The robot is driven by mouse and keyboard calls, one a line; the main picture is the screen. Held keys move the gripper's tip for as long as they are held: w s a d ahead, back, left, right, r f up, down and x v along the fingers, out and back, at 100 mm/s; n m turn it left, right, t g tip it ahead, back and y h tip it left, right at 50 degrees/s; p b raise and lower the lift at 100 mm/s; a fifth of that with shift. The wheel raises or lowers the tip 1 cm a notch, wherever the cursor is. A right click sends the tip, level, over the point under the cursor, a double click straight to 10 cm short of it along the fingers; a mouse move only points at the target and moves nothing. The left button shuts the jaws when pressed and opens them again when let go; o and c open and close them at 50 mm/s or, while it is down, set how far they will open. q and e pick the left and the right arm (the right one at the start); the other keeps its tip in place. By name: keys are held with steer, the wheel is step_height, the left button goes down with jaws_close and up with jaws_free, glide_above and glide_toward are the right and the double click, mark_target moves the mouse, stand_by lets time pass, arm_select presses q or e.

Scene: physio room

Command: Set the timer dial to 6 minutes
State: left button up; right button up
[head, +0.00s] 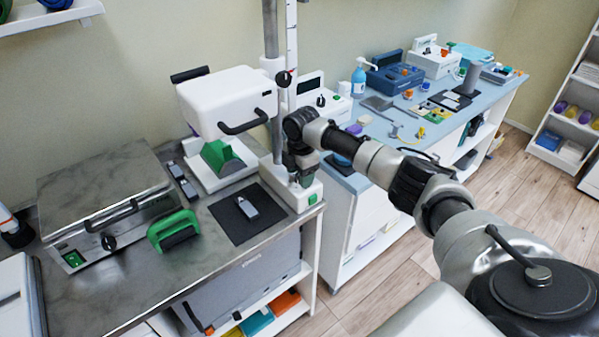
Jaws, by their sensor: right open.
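My right arm comes in from the right, and my right gripper (301,178) points down just over the white base (310,199) of the upright stand. The gripper is open, and I see nothing between its fingers. It hides part of the base top, so I cannot tell whether a timer dial is under it or touched by it. Another black knob (283,78) sits on the stand's column. A white unit with a dark screen and a small black dial (320,100) stands behind the arm. No dial's scale or setting is readable. My left gripper is not in view.
A metal-lidded box (105,205) with a black knob and green switch stands at the left. A green-handled block (174,232), a dark mat (246,215) with a small grey device, and a white head unit (226,100) are nearby. The blue-topped counter (375,125) behind is crowded.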

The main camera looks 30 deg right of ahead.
steer(key=shift+f, duration=0.2)
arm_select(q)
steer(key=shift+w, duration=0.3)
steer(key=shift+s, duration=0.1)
arm_select(e)
steer(key=c, duration=0.9)
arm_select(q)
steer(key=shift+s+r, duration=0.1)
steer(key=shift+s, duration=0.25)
arm_select(e)
steer(key=shift+c, duration=0.2)
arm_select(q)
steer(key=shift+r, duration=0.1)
arm_select(e)
steer(key=shift+r, duration=0.1)
